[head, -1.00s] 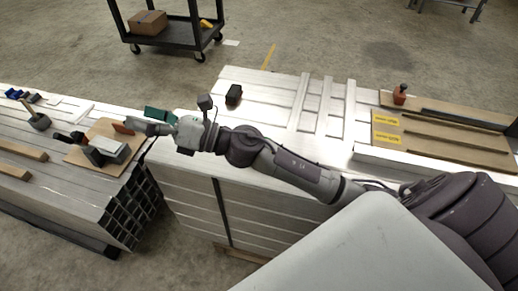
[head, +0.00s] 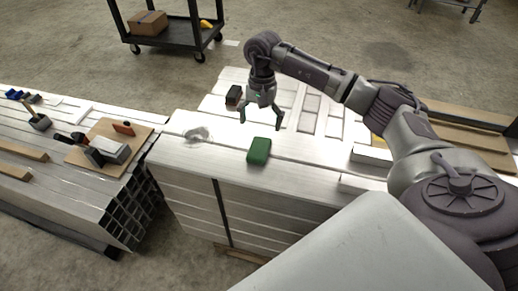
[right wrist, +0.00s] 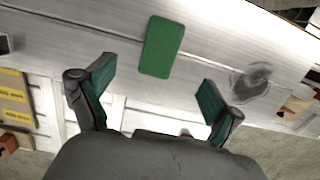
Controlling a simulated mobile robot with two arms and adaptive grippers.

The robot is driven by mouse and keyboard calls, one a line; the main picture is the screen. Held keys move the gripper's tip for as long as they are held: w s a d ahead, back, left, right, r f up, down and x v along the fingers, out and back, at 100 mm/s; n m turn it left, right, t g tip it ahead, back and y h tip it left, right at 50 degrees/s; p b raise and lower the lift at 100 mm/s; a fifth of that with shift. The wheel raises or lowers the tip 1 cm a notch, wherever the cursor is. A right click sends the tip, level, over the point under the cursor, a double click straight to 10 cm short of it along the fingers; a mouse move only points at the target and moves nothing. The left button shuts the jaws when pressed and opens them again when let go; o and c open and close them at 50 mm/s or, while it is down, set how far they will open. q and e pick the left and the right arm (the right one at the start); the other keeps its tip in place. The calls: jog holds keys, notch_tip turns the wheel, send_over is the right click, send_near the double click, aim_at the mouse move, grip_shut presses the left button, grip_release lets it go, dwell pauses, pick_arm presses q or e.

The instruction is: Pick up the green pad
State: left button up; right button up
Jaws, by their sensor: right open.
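The green pad (head: 259,151) lies flat on the near part of the aluminium trailer surface in the head view. It also shows in the right wrist view (right wrist: 162,47), whole and uncovered, just beyond the fingers. My right gripper (head: 260,124) points down above the surface, a little behind the pad in the head view. Its two green-lined fingers (right wrist: 157,77) are spread wide, with nothing between them; it is apart from the pad. My left gripper is not in view.
A grey translucent patch or object (head: 197,134) lies left of the pad. A black block (head: 233,96) sits behind. The left trailer holds a wooden board (head: 128,133) with tools. A dark cart (head: 170,33) stands at the back. The surface around the pad is clear.

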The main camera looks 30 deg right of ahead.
aim_at(259, 147)
jog(key=f, duration=0.4)
jog(key=shift+s+a, duration=0.15)
jog(key=shift+a, duration=0.05)
notch_tip(259, 147, down, 5)
jog(key=shift+s+a+f+p, duration=0.1)
jog(key=shift+a+p, duration=0.05)
jog(key=shift+p, duration=0.75)
jog(key=shift+c, duration=0.4)
jog(key=c, duration=1.1)
jog(key=shift+c, duration=0.3)
